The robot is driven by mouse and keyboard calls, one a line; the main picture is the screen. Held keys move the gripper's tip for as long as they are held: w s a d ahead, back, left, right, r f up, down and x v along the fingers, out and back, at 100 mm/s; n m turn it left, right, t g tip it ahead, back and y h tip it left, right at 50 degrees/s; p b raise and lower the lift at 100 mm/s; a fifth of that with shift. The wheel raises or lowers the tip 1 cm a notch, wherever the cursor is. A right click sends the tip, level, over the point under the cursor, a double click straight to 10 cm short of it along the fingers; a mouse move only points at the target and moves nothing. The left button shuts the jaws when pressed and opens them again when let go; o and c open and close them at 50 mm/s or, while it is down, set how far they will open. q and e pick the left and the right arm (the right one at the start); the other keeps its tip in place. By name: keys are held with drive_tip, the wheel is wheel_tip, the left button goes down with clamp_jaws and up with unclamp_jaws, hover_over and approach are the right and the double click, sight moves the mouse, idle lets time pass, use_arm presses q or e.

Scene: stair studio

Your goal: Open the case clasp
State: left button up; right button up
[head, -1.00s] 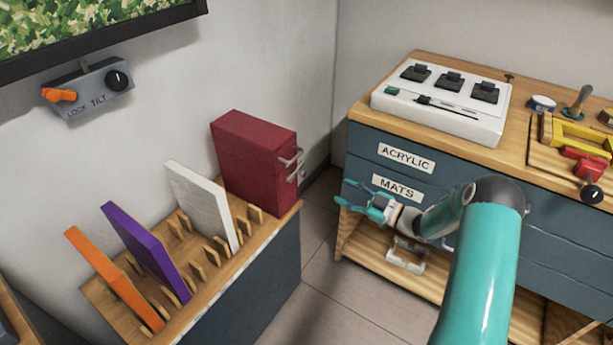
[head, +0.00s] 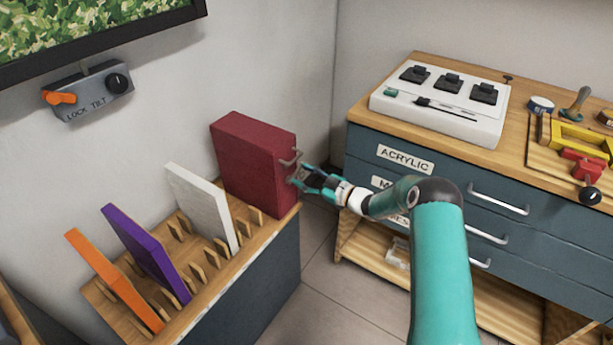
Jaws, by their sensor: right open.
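The dark red case (head: 248,165) stands upright at the right end of the slotted wooden rack. Its metal clasp (head: 291,158) sits on the narrow right side of the case, and its lower part is hidden behind my gripper. My right gripper (head: 301,178) is open, with its teal fingers at the clasp. I cannot tell whether the fingers touch it. My left gripper is not in view.
The rack (head: 226,268) also holds a white panel (head: 204,205), a purple panel (head: 146,250) and an orange panel (head: 115,280). A blue drawer cabinet (head: 520,235) stands to the right, with a white control box (head: 440,105) on top. Floor shows between rack and cabinet.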

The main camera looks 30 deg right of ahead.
clamp_jaws()
drive_tip(key=shift+f+m+b, duration=0.15)
drive_tip(key=shift+m+b, duration=0.5)
drive_tip(key=shift+m, duration=0.05)
unclamp_jaws()
drive_tip(key=shift+d, duration=0.1)
